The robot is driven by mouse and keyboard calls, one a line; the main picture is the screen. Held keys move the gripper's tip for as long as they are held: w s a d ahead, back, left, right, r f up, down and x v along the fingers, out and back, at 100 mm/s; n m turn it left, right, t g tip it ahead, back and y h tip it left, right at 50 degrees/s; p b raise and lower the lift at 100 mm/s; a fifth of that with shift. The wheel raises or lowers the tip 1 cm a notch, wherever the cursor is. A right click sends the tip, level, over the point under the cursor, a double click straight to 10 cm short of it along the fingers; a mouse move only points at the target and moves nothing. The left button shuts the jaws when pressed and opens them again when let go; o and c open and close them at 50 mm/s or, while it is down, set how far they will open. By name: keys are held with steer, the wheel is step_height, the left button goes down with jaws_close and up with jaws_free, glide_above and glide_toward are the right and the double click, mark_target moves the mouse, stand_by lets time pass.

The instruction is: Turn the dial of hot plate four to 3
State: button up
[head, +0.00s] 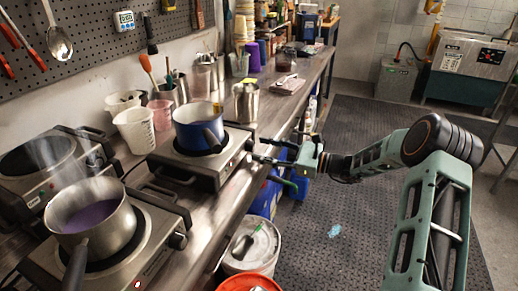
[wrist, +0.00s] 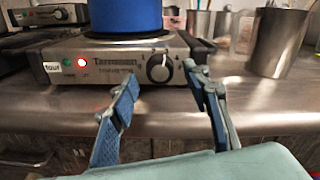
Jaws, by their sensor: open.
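Hot plate four (wrist: 110,62) carries a tag reading "four", a lit red lamp and a green lamp on its front panel. Its black dial (wrist: 160,68) sits at the right of the panel; a pale mark shows near its top, but I cannot read the setting. A blue pot (wrist: 122,15) stands on the plate. In the head view, the blue pot (head: 198,137) and hot plate (head: 215,178) are at the centre left. My gripper (wrist: 160,74) is open and empty, its fingers on either side of the dial in the picture, seemingly short of it. In the head view my gripper (head: 264,167) is just right of the panel.
A steel pan (head: 92,222) steams on a nearer hot plate at the lower left. Beakers (head: 134,130) and a steel cup (head: 246,102) stand behind hot plate four. Buckets (head: 252,245) stand on the floor below the counter edge. The matted floor at right is mostly clear.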

steer(key=v, duration=1)
